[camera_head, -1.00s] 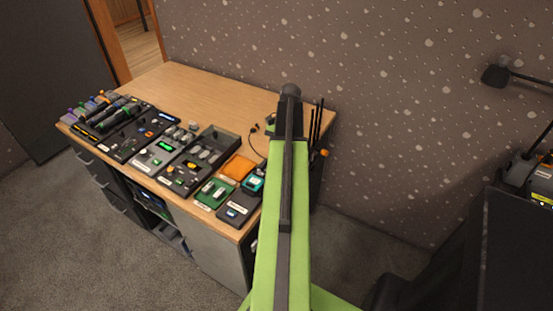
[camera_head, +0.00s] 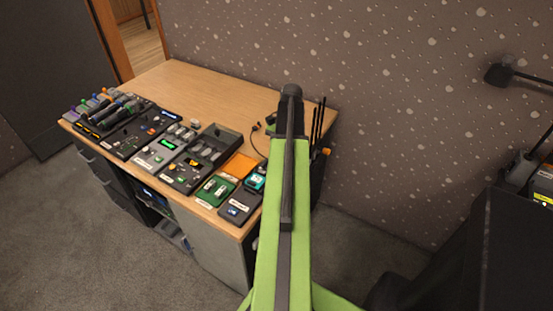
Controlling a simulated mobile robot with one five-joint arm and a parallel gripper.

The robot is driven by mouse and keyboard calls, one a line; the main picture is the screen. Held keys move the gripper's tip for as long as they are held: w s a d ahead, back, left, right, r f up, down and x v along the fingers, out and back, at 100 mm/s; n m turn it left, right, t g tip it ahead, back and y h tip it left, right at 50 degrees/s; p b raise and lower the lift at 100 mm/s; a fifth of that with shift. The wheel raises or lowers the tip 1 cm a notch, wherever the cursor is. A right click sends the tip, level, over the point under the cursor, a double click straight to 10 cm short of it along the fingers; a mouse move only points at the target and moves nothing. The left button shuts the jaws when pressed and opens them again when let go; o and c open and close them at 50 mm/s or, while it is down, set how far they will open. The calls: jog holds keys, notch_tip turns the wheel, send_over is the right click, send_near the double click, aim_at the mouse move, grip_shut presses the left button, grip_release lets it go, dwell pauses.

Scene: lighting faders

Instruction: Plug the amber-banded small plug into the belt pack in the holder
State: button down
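A dark belt pack (camera_head: 238,209) with a small lit screen lies in a holder at the near right corner of the desk. A teal unit (camera_head: 257,181) and a green unit (camera_head: 214,191) stand beside it, so I cannot be sure which one the task means. A thin black cable with small dark ends (camera_head: 256,127) lies behind them, partly hidden by my arm. No amber band can be made out at this size. My green arm runs up the middle of the picture, and my gripper is hidden from view.
The wooden desk (camera_head: 205,88) has a clear back half. Trays and consoles (camera_head: 160,150) fill its front edge, with several microphones (camera_head: 105,105) at the left. An orange pad (camera_head: 239,166) lies behind the green unit. Dark upright antennas (camera_head: 318,125) stand right of my arm.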

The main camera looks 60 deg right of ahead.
jog(key=shift+a, duration=0.75)
dwell(1.2)
jog(key=c, duration=1.2)
grip_release()
jog(key=shift+d+r, duration=0.1)
jog(key=p+v, duration=1.6)
jog(key=v, duration=0.1)
jog(key=shift+s+r, duration=0.15)
